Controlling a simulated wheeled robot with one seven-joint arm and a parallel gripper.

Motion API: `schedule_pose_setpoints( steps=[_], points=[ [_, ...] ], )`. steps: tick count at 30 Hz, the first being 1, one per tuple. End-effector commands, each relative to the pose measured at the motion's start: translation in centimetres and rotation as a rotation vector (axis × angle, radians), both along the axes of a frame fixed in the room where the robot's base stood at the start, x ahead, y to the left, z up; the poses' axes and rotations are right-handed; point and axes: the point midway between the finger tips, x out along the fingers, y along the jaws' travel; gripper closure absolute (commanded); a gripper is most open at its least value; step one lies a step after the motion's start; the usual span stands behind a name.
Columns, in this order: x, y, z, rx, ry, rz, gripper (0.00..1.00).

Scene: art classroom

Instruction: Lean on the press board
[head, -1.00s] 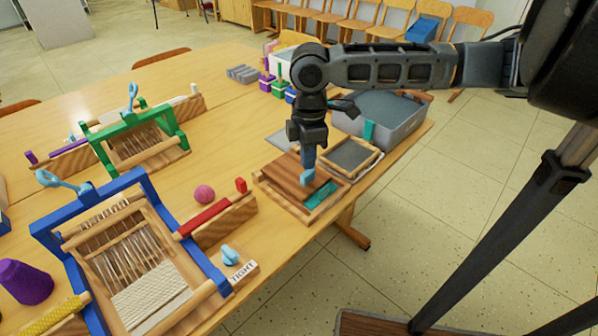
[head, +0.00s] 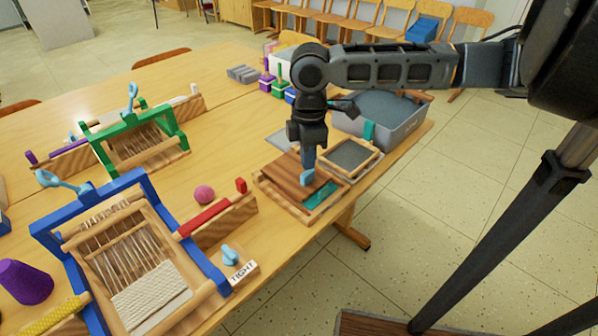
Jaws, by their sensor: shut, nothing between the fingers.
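The press board (head: 288,177) is a brown wooden board lying in a light wooden frame (head: 311,215) near the table's front right edge. A strip of teal (head: 319,196) shows in the frame beside the board's right side. My gripper (head: 307,178) is shut and points down, its blue fingertips at the right part of the board. The tips look to be touching the board, though the exact contact is hard to tell. The gripper hides part of the board's back edge.
A framed screen (head: 350,155) and a grey tub (head: 398,125) stand just right of the press board. A blue loom (head: 135,180), a red-topped wooden block (head: 217,217) and a pink ball (head: 204,195) are to the left. A green loom (head: 97,135) is farther back.

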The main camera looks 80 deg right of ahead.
Motion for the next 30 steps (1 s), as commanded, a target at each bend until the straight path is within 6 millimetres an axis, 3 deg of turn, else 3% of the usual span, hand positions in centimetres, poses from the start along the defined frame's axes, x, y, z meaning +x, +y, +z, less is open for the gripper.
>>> schedule_pose_setpoints(
  steps=[30],
  points=[
    [0.0,0.0,-1.0,0.000,0.000,0.000,1.00]
  ],
)
